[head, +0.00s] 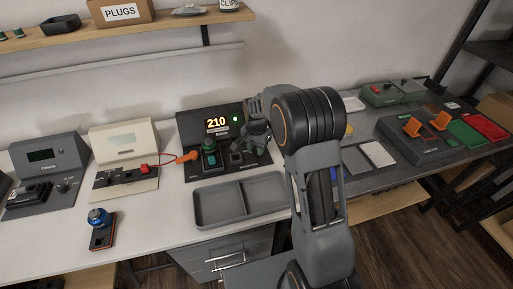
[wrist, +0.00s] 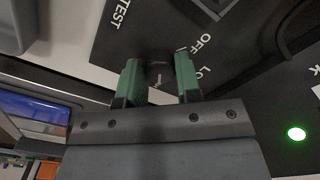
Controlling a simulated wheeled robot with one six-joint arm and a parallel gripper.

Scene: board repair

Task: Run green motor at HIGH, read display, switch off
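The test station (head: 203,172) is a dark panel with a lit display (head: 216,123) reading 210 and a green lamp (head: 235,119) glowing beside it. The green motor (head: 209,147) stands upright on the left of the station's base. My gripper (head: 250,148) is over the right part of the base. In the wrist view, my green fingers (wrist: 158,78) stand either side of a dark round knob (wrist: 159,72) and appear closed on it. OFF and LO are printed beside the knob; its other markings are hidden. The lamp glows there too (wrist: 297,134).
A grey two-part tray (head: 243,208) lies in front of the station. A blue motor (head: 98,218) stands at the front left. A cream meter (head: 124,143) and a grey one (head: 42,155) stand left. An orange-handled item (head: 187,157) lies beside the station.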

